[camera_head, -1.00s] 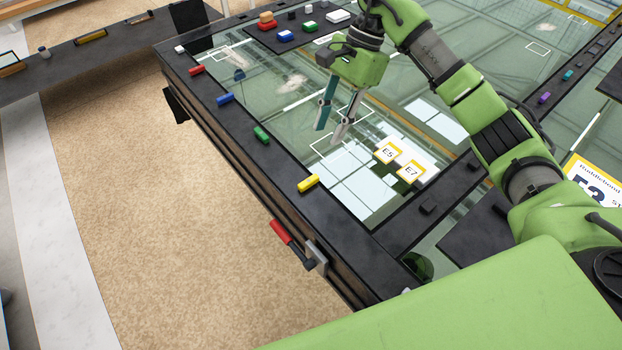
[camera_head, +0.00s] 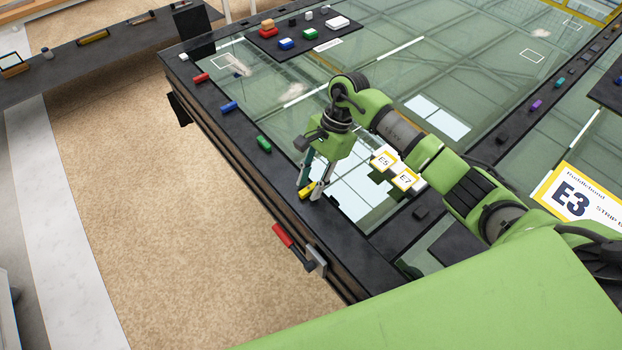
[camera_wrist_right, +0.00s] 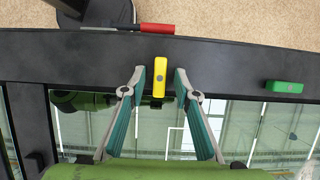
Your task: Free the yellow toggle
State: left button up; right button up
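The yellow toggle (camera_head: 307,191) sits on the black frame edge of the glazed table. In the right wrist view the yellow toggle (camera_wrist_right: 159,76) stands upright in the picture between the two fingertips, with a gap on each side. My right gripper (camera_head: 312,190) is open and low over the toggle, its fingers partly hiding it. In the right wrist view my right gripper (camera_wrist_right: 158,78) shows its teal-padded fingers spread around the toggle. My left gripper is not in view.
A green toggle (camera_head: 264,143), a blue toggle (camera_head: 229,106) and a red toggle (camera_head: 201,77) lie along the same edge. A red-handled clamp (camera_head: 284,236) projects from the table side below the yellow toggle.

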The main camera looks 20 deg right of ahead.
grip_shut()
